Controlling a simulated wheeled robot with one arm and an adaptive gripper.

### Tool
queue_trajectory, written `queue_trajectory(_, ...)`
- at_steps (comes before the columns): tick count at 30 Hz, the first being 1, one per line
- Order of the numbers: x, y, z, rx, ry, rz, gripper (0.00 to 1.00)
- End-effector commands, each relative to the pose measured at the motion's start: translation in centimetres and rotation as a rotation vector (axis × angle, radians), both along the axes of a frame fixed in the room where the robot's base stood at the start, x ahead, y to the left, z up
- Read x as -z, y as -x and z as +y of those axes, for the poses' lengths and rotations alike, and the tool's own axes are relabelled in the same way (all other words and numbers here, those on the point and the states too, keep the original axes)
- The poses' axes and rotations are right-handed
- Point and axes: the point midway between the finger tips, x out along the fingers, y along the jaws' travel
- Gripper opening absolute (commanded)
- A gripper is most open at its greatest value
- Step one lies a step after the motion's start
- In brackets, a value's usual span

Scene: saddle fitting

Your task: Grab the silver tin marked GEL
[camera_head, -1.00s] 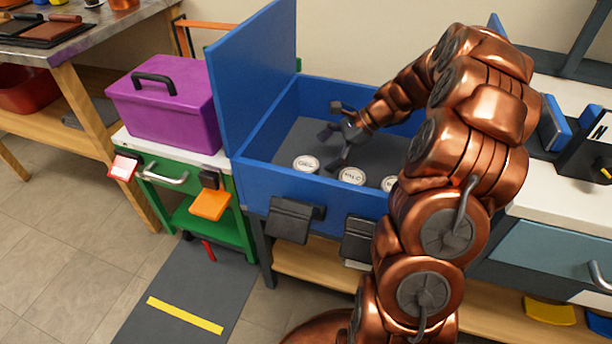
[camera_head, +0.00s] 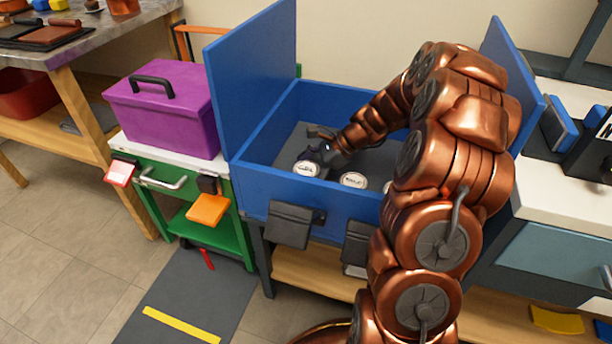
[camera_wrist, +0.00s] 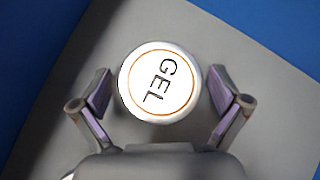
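The silver tin marked GEL (camera_wrist: 158,82) stands in the wrist view with its round white lid facing up, between the two fingers of my gripper (camera_wrist: 160,105). The fingers are spread, with a gap to the tin on each side. In the head view my gripper (camera_head: 322,150) is low inside the blue box (camera_head: 262,192), at the leftmost tin (camera_head: 306,168), and partly hides it. A second tin (camera_head: 353,180) sits to its right, and a third tin (camera_head: 387,187) is mostly hidden by my arm.
The blue box has raised side panels, the left panel (camera_head: 252,80) and the right panel (camera_head: 512,85). Its grey floor (camera_head: 375,160) is clear behind the tins. A purple toolbox (camera_head: 165,115) stands on a green cart (camera_head: 165,180) to the left.

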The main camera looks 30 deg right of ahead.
Motion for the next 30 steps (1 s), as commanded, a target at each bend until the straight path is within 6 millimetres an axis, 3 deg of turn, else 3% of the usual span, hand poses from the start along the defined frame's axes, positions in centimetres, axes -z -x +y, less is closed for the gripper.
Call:
queue_trajectory(2,0.0,0.0,0.0,0.000,0.000,0.000,0.88)
queue_trajectory(18,0.0,0.0,0.0,-0.001,0.000,0.001,0.31)
queue_trajectory(26,-0.2,0.0,0.0,-0.001,0.000,-0.001,0.30)
queue_trajectory(30,-1.6,0.0,0.0,-0.001,0.001,-0.002,0.30)
